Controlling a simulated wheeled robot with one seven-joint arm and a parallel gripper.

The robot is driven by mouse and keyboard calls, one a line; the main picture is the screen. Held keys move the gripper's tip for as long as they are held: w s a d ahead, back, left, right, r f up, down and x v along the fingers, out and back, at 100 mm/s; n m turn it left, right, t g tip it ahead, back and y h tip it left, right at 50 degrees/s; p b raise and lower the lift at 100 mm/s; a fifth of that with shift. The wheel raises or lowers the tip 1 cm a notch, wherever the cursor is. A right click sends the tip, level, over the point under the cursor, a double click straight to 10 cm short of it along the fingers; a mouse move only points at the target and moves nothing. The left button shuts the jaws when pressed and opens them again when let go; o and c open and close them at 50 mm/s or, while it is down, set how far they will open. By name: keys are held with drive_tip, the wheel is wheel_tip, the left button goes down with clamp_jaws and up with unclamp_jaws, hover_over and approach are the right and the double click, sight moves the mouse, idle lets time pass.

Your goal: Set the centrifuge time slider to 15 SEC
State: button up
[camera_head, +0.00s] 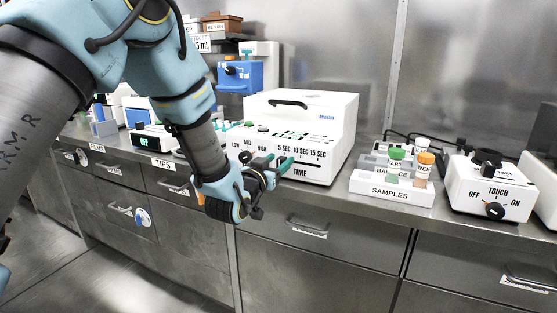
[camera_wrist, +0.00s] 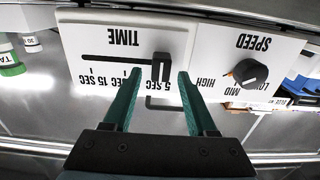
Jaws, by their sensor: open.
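The white centrifuge (camera_head: 335,120) stands on the steel counter, its front panel marked TIME with 5 SEC, 10 SEC and 15 SEC. In the wrist view the panel (camera_wrist: 100,28) is upside down. The black slider knob (camera_wrist: 160,66) is at the 5 SEC end of its slot (camera_wrist: 110,59); the 15 SEC mark is at the left end there. My gripper (camera_wrist: 160,74) is open, with one green finger on either side of the knob; contact cannot be told. The 10 SEC label is partly hidden by a finger. In the head view my gripper (camera_head: 277,164) covers the knob.
A SPEED dial (camera_wrist: 250,73) is on the panel right of the slider in the wrist view. Right of the centrifuge are a SAMPLES rack (camera_head: 391,190) with capped tubes and a TOUCH mixer (camera_head: 490,190). Drawers with handles (camera_head: 307,226) lie below the counter edge.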

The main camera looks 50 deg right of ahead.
drive_tip(key=shift+d, duration=0.1)
drive_tip(key=shift+c, duration=0.4)
clamp_jaws()
idle(1.0)
